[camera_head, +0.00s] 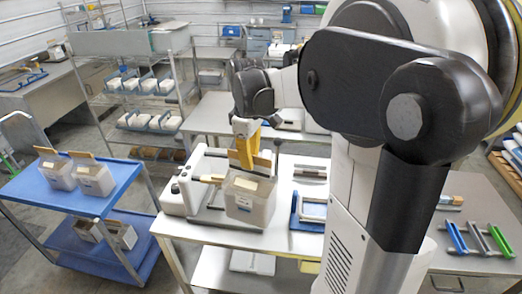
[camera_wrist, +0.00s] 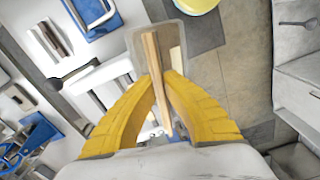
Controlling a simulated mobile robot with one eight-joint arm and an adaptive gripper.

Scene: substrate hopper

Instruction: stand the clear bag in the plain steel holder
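The clear bag (camera_head: 249,202), pale and boxy with a tan strip along its top, hangs upright below my gripper (camera_head: 246,158) in the head view. In the wrist view, my gripper's yellow fingers (camera_wrist: 162,82) are closed on the tan top strip of the bag (camera_wrist: 142,38). The bag is at the front edge of the white bench, beside a white machine; whether its base touches anything is unclear. Steel-coloured bars (camera_head: 477,238) stand between a blue and a green one on the right bench. I cannot tell for certain which is the plain steel holder.
The white machine (camera_head: 181,192) stands left of the bag. A blue tray with a pale frame (camera_head: 293,212) and a grey barred fixture (camera_head: 310,172) are to its right. A blue cart (camera_head: 100,205) at left carries similar bags. Shelves with more bags stand behind.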

